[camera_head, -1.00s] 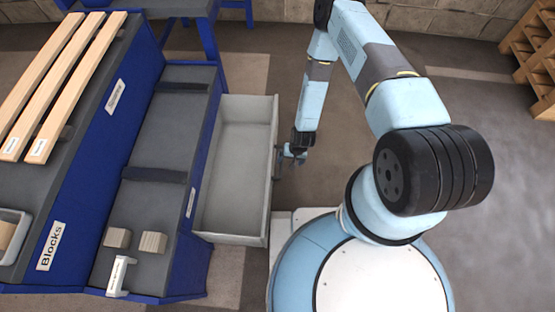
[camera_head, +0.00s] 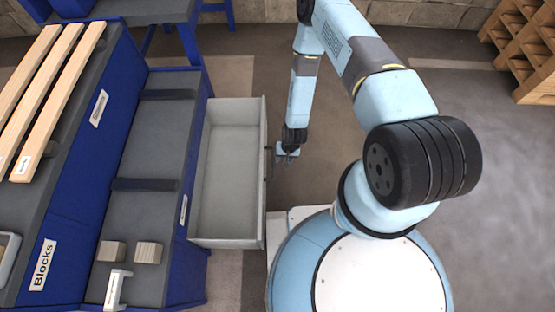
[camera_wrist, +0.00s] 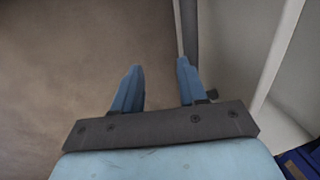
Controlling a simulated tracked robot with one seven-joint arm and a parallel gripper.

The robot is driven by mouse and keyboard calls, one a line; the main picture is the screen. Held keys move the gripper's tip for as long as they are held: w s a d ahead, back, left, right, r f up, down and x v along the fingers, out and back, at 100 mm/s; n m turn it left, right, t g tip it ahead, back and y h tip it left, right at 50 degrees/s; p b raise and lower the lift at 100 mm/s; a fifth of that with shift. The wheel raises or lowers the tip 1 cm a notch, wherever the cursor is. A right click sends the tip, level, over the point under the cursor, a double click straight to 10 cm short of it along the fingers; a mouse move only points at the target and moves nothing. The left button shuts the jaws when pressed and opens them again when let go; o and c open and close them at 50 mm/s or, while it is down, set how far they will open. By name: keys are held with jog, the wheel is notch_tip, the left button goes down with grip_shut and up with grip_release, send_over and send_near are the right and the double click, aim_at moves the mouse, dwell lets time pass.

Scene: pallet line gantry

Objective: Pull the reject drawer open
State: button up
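The reject drawer (camera_head: 228,175) is a light grey, empty tray standing pulled out from the right side of the blue-framed bench. My gripper (camera_head: 283,153) is just right of the handle, with a small gap to the front panel. In the wrist view my gripper (camera_wrist: 158,72) has its two blue fingers apart, with only floor between them.
The blue bench (camera_head: 150,150) is at the left, with wooden slats (camera_head: 55,100), two small wooden blocks (camera_head: 130,252) and a white labelled holder (camera_head: 117,288). Wooden shelving (camera_head: 525,50) stands at the far right. The floor (camera_head: 470,150) to the right is clear.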

notch_tip(320, 180, up, 12)
jog(key=d, duration=0.1)
jog(key=shift+d, duration=0.3)
dwell(0.4)
